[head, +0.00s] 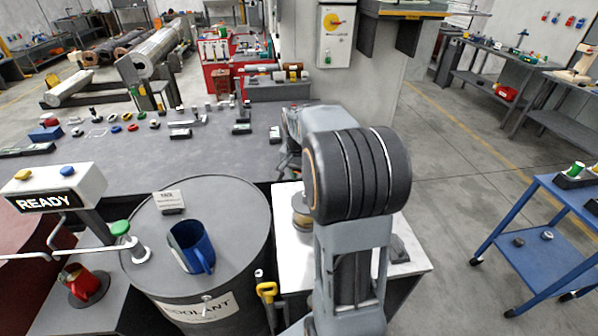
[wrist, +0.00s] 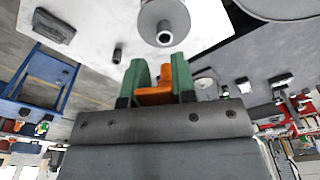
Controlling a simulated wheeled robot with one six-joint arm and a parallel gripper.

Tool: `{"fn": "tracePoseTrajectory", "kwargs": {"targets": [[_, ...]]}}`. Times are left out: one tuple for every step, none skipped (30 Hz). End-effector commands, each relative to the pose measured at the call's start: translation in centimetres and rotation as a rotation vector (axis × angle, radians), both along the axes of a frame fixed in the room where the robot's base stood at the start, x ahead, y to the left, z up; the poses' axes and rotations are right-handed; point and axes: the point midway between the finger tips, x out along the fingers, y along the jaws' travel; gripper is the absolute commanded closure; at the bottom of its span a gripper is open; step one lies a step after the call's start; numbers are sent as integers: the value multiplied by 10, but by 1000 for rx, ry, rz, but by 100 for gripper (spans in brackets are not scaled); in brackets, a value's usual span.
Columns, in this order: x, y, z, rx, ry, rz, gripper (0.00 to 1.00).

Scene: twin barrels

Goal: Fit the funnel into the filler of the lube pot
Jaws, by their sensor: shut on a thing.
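In the wrist view my gripper (wrist: 157,80) has green finger pads shut on an orange piece, which I take to be the funnel (wrist: 155,96). Only a small part of it shows, so its full shape and tilt are hidden. A round grey vessel with a short tube, apparently the lube pot (wrist: 152,15), stands on a white top beyond the fingertips. The orange piece looks apart from it. In the head view a round brownish and grey thing (head: 301,214), perhaps the pot, is partly hidden by my arm. My gripper is hidden there.
The white bench top (head: 418,262) also carries a dark block (head: 399,250). A coolant barrel (head: 150,255) with a blue jug (head: 193,248) stands to its left. A dark table (head: 120,170) with small parts lies behind. A blue cart (head: 540,240) stands at the right.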

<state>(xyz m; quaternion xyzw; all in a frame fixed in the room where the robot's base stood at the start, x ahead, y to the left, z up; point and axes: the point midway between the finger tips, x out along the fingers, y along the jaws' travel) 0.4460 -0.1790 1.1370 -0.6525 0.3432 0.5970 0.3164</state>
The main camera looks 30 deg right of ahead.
Motion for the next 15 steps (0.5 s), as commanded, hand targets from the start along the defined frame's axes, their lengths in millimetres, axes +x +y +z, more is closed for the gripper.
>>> {"fn": "tracePoseTrajectory", "kwargs": {"targets": [[0, 0, 0, 0, 0, 1, 99], [0, 0, 0, 0, 0, 1, 99], [0, 0, 0, 1, -1, 1, 99], [0, 0, 0, 0, -1, 1, 99], [0, 0, 0, 0, -2, 0, 99], [0, 1, 0, 1, -4, 0, 99], [-1, 1, 0, 1, -5, 0, 99], [-1, 1, -1, 2, -7, 1, 99], [-1, 1, -2, 2, -6, 0, 99], [-1, 1, -3, 3, -6, 0, 99], [-1, 1, -5, 3, -6, 0, 99], [-1, 0, -6, 3, -6, 0, 99], [-1, 0, -8, 2, -5, -2, 99], [-1, 0, -10, 2, -5, -2, 99], [-1, 0, -12, 2, -5, -3, 99]]}}
